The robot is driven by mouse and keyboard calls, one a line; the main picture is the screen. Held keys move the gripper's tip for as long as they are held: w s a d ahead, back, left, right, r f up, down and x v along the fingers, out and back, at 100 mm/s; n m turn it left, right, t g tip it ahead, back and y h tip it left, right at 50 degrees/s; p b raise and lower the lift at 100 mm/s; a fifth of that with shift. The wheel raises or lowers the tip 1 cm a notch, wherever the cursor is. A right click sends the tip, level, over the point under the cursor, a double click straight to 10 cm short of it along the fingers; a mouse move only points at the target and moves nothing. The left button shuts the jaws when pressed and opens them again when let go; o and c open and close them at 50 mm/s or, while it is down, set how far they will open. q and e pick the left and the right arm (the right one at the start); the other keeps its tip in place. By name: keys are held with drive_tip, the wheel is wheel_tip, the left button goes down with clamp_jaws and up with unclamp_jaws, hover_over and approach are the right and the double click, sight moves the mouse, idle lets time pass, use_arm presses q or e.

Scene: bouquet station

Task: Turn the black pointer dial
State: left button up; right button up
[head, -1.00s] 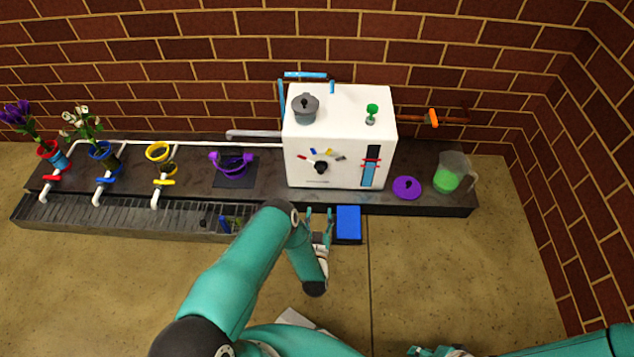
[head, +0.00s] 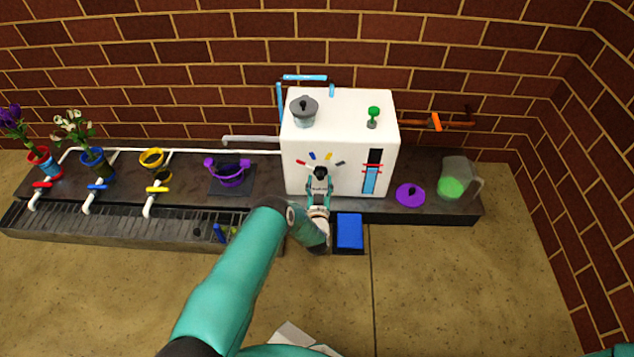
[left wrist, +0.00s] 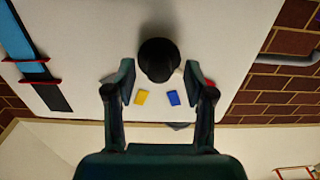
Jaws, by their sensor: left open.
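The black pointer dial (head: 320,173) is on the front of the white box machine (head: 290,150), below an arc of coloured marks. In the left wrist view the dial (left wrist: 158,60) is a dark round knob, and its pointer direction cannot be made out. My left gripper (head: 319,183) is at the machine's front face. In the left wrist view my left gripper (left wrist: 158,80) is open, with one finger on each side of the dial and light gaps between. Yellow (left wrist: 141,97) and blue (left wrist: 174,98) marks show beside it. My right gripper is out of view.
A blue block (head: 349,231) is at the counter's front edge, right of my left arm. A purple lid (head: 410,195) and a pitcher of green liquid (head: 457,181) stand right of the machine.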

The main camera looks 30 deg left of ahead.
use_arm(q)
drive_tip(key=shift+w+a, duration=0.3)
drive_tip(key=shift+w, duration=0.2)
clamp_jaws()
drive_tip(key=shift+s+a+r, duration=0.1)
drive_tip(key=shift+a, duration=0.6)
drive_tip(key=shift+d, duration=0.5)
drive_tip(key=shift+m, duration=0.3)
